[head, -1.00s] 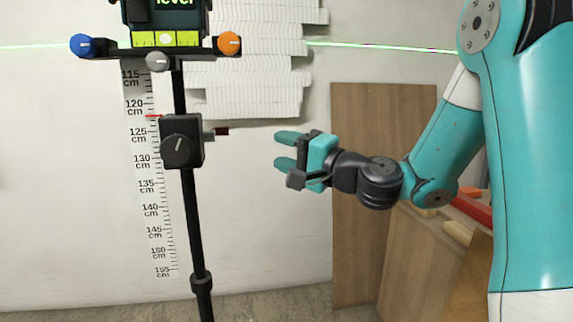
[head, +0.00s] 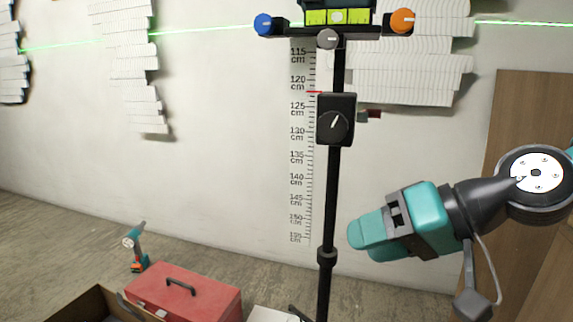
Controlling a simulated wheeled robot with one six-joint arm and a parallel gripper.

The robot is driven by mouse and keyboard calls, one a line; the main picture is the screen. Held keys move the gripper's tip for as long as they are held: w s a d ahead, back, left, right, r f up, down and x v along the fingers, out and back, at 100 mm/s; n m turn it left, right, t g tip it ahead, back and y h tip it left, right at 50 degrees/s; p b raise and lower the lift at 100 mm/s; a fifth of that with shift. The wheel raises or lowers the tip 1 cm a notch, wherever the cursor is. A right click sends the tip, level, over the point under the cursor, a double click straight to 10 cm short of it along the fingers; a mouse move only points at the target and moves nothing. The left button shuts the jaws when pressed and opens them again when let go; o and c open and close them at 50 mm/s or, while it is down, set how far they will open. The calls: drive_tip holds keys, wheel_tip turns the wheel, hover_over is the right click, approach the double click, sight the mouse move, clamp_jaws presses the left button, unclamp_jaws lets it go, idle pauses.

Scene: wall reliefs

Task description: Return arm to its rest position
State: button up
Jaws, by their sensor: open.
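My gripper (head: 362,240) is at the right of the head view, with teal fingers pointing left. It is open and I see nothing between its fingers. It hangs in front of the wall, to the right of the black stand's pole (head: 331,190) and apart from it in the picture. The rest of my arm runs off the right edge, so most of it is out of view.
The stand carries a black knob box (head: 336,120) and a level with a blue knob (head: 264,24) and an orange knob (head: 402,20). A red toolbox (head: 185,293), a drill (head: 136,247) and an open box (head: 92,306) stand at lower left. Wooden boards (head: 525,120) lean at right.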

drive_tip(key=s+d+f+n+g+h, duration=0.2)
drive_tip(key=s+h, duration=0.1)
drive_tip(key=s, duration=0.3)
drive_tip(key=s+d+f+n+g+h, duration=0.1)
drive_tip(key=s+f+n+g+h, duration=0.15)
drive_tip(key=s, duration=0.35)
wheel_tip(320, 180, up, 30)
drive_tip(key=p, duration=2.9)
drive_tip(key=shift+w+d+h+p, duration=0.2)
drive_tip(key=shift+w+h+p, duration=0.1)
drive_tip(key=shift+h+p, duration=0.05)
